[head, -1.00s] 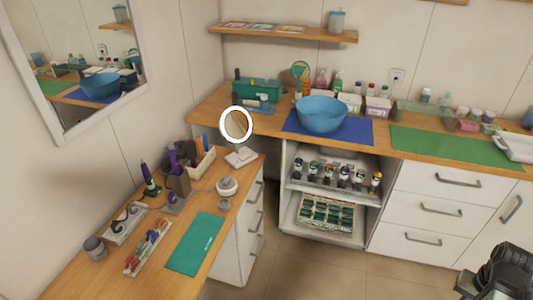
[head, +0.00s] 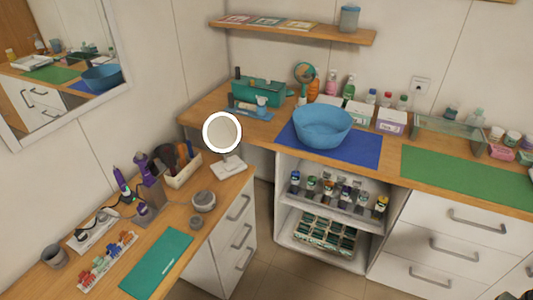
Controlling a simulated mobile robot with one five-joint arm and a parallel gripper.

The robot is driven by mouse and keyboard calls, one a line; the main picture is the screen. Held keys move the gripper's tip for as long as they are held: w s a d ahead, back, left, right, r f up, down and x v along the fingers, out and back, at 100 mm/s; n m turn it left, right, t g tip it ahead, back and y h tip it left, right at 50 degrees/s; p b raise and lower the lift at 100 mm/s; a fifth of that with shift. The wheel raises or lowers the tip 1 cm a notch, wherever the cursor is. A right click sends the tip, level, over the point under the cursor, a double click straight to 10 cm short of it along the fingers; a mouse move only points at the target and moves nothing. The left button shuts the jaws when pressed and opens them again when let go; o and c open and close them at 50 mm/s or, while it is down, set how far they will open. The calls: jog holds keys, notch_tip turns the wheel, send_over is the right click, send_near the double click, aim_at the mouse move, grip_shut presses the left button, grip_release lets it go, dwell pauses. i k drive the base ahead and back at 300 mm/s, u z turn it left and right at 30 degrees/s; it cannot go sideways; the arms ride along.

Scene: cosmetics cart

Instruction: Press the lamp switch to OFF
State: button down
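A round lamp with a bright white ring (head: 222,132) stands on the left counter, near the corner where the two counters meet. Its pale square base (head: 228,169) rests on the wood close to the counter's right edge. The lamp's switch is too small to make out, and its position cannot be read. My gripper is not in view; only a dark sliver shows at the lower right corner, well away from the lamp.
A brush holder (head: 183,170), purple styling tools (head: 143,172), a small round pot (head: 203,201) and a green mat (head: 156,263) share the left counter. A blue bowl (head: 321,126) stands on a blue mat (head: 362,153) behind. Open floor (head: 275,272) lies before the shelves.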

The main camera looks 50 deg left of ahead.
aim_at(232, 165)
jog(key=u, duration=0.1)
jog(key=i, duration=0.75)
jog(key=u, duration=3.95)
jog(key=i, duration=1)
jog(key=z, duration=0.1)
